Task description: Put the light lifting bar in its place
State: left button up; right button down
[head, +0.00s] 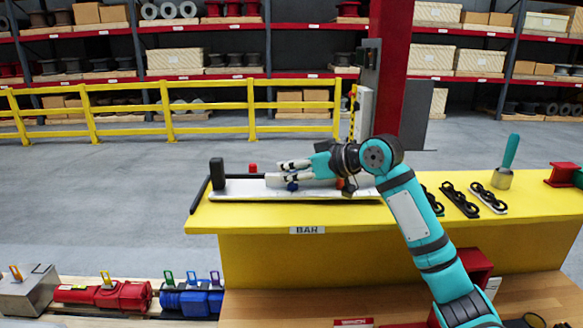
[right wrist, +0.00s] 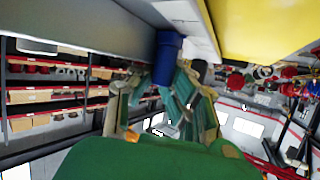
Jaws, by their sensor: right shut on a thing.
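The light lifting bar (head: 240,190) appears as a long pale bar lying along the yellow table above the BAR label (head: 307,230). My right gripper (head: 279,172) reaches in from the right over the middle of the bar, its fingers pointing left. A blue knob (head: 292,187) shows just under the fingers. In the right wrist view a blue cylinder (right wrist: 168,55) stands between the fingers of my right gripper (right wrist: 160,92), against a pale surface. The gripper is shut on this blue part, seemingly the bar's handle. Whether the bar touches the table is unclear. My left gripper is not in view.
A black upright piece (head: 217,173) stands at the table's left end. Red (head: 120,295) and blue (head: 195,298) actuator bodies stand lower left. A yellow railing (head: 170,110) runs behind.

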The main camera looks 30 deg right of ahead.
jog(key=shift+s+f, duration=0.1)
jog(key=shift+f, duration=0.2)
jog(key=c, duration=1.4)
grip_release()
jog(key=shift+f, duration=0.1)
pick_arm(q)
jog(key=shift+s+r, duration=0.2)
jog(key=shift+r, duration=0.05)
pick_arm(e)
jog(key=shift+s, duration=0.1)
jog(key=shift+s+d, duration=0.25)
pick_arm(q)
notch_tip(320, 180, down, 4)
jog(key=b, duration=0.4)
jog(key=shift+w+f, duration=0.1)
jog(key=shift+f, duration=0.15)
pick_arm(e)
jog(key=v, duration=1.1)
jog(key=shift+s, duration=0.1)
